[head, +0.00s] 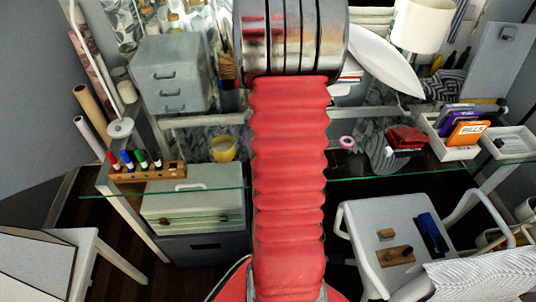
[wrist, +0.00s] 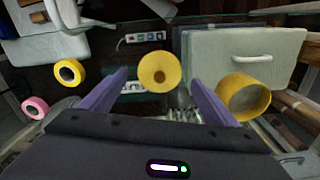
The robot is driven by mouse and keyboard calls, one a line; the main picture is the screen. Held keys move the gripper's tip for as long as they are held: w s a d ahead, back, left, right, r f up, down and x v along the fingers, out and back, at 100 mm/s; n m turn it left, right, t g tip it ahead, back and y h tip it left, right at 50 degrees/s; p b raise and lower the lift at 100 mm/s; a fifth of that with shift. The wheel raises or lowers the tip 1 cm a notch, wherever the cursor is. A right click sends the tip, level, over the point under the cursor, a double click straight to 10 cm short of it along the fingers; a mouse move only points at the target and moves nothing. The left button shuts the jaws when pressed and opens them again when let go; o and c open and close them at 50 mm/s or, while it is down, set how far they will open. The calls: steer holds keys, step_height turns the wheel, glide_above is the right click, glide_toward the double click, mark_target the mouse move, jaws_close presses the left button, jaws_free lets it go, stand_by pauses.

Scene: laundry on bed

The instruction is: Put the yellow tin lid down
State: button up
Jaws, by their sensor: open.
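My gripper's two purple fingers are open, with a gap on each side of the lid. I cannot tell whether the lid rests flat on the glass. A yellow round tin (wrist: 243,96) stands to the right in the wrist view. It also shows in the head view (head: 223,148), left of my red arm. My arm hides the lid and gripper there.
A yellow tape roll (wrist: 70,73) and a pink ring (wrist: 35,108) lie left in the wrist view. In the head view, a marker rack (head: 147,173) stands left on the glass desk (head: 215,193); red items (head: 406,138) and a white tray (head: 455,152) are right.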

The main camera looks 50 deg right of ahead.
step_height(320, 180, up, 9)
stand_by(0.3)
stand_by(0.7)
steer(key=w+a+r+n+t+h, duration=0.1)
steer(key=w+a+r+n, duration=0.3)
steer(key=a, duration=0.6)
steer(key=a+r+n+t, duration=0.2)
steer(key=a+r, duration=0.4)
steer(key=a, duration=0.4)
steer(key=s+a+r+n+t, duration=0.1)
steer(key=s+a+n, duration=0.2)
steer(key=a, duration=0.5)
steer(key=s+a+r+n+t+y, duration=0.1)
steer(key=s+a+n, duration=0.2)
steer(key=a, duration=0.5)
steer(key=shift+r+t, duration=0.3)
